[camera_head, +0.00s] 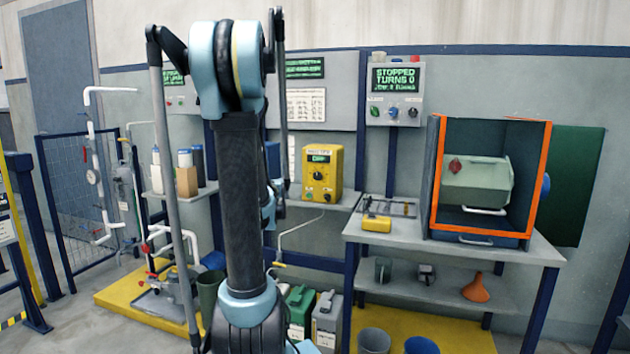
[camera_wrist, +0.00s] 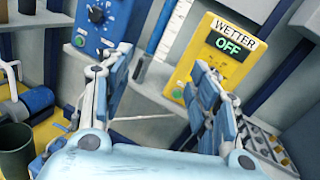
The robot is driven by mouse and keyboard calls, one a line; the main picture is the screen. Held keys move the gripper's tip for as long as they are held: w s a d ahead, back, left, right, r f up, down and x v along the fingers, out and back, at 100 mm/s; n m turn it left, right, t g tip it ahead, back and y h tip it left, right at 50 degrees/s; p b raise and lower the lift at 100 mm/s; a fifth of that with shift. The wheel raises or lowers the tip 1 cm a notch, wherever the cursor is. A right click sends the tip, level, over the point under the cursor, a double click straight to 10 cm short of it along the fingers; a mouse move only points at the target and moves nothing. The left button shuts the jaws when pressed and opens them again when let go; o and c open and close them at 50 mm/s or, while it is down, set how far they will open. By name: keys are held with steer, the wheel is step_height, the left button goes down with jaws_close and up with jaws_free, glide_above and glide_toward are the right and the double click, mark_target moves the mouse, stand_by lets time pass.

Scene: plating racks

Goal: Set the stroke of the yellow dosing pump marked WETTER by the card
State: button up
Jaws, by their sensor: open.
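The yellow dosing pump (camera_head: 330,173) stands on a wall shelf right of my arm, with a small lit display, a dark knob and smaller controls on its front. In the wrist view the pump (camera_wrist: 233,74) carries the label WETTER, its display reads OFF, and a green button shows low on its face. My right finger hides much of its lower front. A white printed chart (camera_head: 306,105), possibly the card, hangs on the wall above the pump; its print is too small to read. My gripper (camera_wrist: 153,72) is open and empty, apart from the pump; my arm hides it in the head view.
A blue pump (camera_wrist: 104,22) with a dark knob stands left of the yellow one. A workbench (camera_head: 510,248) at right holds a yellow handheld box (camera_head: 377,222) and an orange-framed cabinet (camera_head: 433,175). A control box (camera_head: 396,92) above reads STOPPED. Containers stand below the shelf.

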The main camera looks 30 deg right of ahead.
mark_target(317, 176)
steer(key=s+d+f+m+g+h, duration=0.3)
steer(key=d+m+g+h, duration=0.1)
steer(key=d+m, duration=0.55)
steer(key=shift+n+t, duration=0.3)
steer(key=shift+n, duration=0.15)
steer(key=x, duration=1.7)
steer(key=shift+s+d+f, duration=0.1)
steer(key=shift+d+f, duration=0.05)
steer(key=shift+f, duration=0.2)
steer(key=c, duration=1.1)
